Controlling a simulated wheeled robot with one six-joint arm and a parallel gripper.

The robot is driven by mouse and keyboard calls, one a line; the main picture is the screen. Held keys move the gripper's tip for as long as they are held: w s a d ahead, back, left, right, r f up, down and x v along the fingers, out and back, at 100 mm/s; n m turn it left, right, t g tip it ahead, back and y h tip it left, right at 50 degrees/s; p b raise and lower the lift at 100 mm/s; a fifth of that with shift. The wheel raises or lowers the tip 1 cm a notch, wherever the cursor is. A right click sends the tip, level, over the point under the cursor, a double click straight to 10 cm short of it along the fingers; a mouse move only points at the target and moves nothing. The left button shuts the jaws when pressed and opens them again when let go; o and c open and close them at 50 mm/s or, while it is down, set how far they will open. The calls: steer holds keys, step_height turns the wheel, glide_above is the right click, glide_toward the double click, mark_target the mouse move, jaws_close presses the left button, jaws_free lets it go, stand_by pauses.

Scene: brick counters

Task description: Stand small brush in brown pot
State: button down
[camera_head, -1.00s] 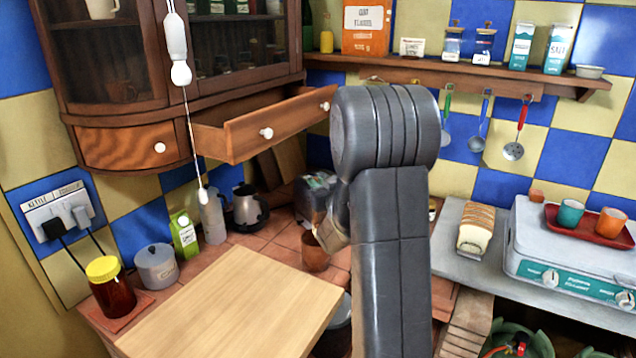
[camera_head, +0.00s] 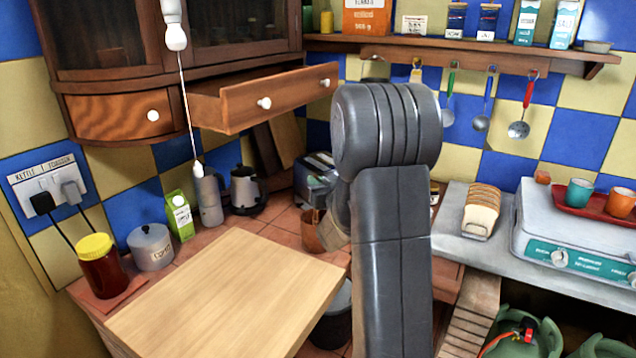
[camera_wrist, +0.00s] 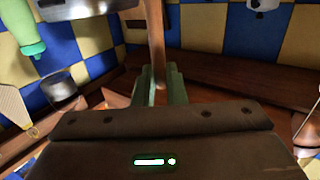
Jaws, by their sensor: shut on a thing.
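In the wrist view my gripper (camera_wrist: 161,84) has green fingers shut on a brown wooden handle, which I take to be the small brush (camera_wrist: 156,40). The handle runs up between the fingers; its far end is out of clear sight. In the head view my arm fills the middle and hides the fingers and the brush. The brown pot (camera_head: 312,232) stands on the tiled counter just left of my wrist, partly covered by it. I cannot tell the gap between brush and pot.
A wooden board (camera_head: 225,290) covers the front counter. An open drawer (camera_head: 270,100) juts out above the counter at the back. A grey kettle (camera_head: 247,190) and a toaster (camera_head: 315,178) stand behind the pot. Utensils, including a red-handled ladle (camera_head: 522,110), hang at right.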

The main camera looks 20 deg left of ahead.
steer(key=c, duration=1.4)
jaws_free()
steer(key=b+v, duration=0.2)
steer(key=v, duration=1.2)
steer(key=shift+w+a, duration=0.15)
steer(key=p+x, duration=0.1)
steer(key=x, duration=0.3)
steer(key=p+x, duration=0.1)
steer(key=x, duration=0.4)
steer(key=r+p+x, duration=0.1)
steer(key=x, duration=0.3)
steer(key=shift+w+a, duration=0.2)
steer(key=shift+a, duration=0.15)
steer(key=shift+d+r+p, duration=0.1)
steer(key=shift+r+p, duration=0.5)
steer(key=shift+p, duration=0.1)
